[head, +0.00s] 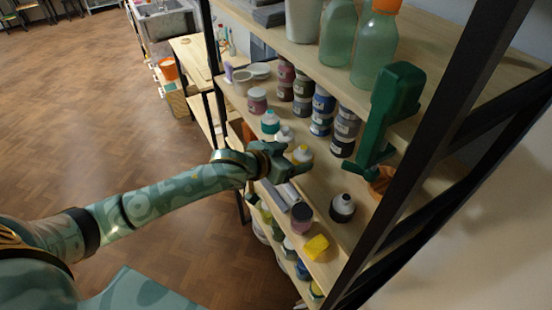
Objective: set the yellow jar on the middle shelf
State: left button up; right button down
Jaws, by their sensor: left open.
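A small yellow jar (304,156) with a pale cap shows just beyond the fingers of my left gripper (290,162). It appears upright on the middle shelf (318,182), among other jars; its lower part is partly hidden by the gripper. My left arm reaches in from the left, and its gripper is open at the front of the shelf, close to the jar. I cannot tell whether a finger touches the jar. My right gripper is not in view.
Stacked pots (322,112) stand behind the jar. A yellow block (316,246) lies nearer. A black shelf post (425,150) rises at right. Bare shelf shows around the dark-capped bottle.

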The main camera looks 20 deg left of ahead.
pick_arm(q)
jog(key=v, duration=0.9)
jog(key=w+a+f+n+y, duration=0.1)
jog(key=a+f+y, duration=0.15)
jog(key=f, duration=0.45)
jog(key=w+a+f+n+y, duration=0.1)
jog(key=a+f, duration=0.3)
jog(key=f, duration=0.3)
jog(key=s+a+f+g+y, duration=0.15)
jog(key=s+f, duration=0.25)
jog(key=f, duration=0.5)
jog(key=s+a+f+g, duration=0.2)
jog(key=s+a+f, duration=0.1)
jog(key=f, duration=0.5)
jog(key=s+f+g+y, duration=0.1)
jog(key=s+f+g, duration=0.2)
jog(key=s+f, duration=1.1)
jog(key=s+d+f+g, duration=0.1)
jog(key=s+d+f, duration=0.1)
jog(key=s, duration=0.8)
jog(key=s+d+f+g, duration=0.2)
jog(key=s+d+f, duration=0.1)
jog(key=s, duration=0.7)
jog(key=shift+s+d+f, duration=0.2)
jog(key=shift+d+f, duration=0.15)
jog(key=shift+d, duration=0.05)
jog(key=shift+g+b, duration=0.25)
jog(key=shift+b, duration=0.05)
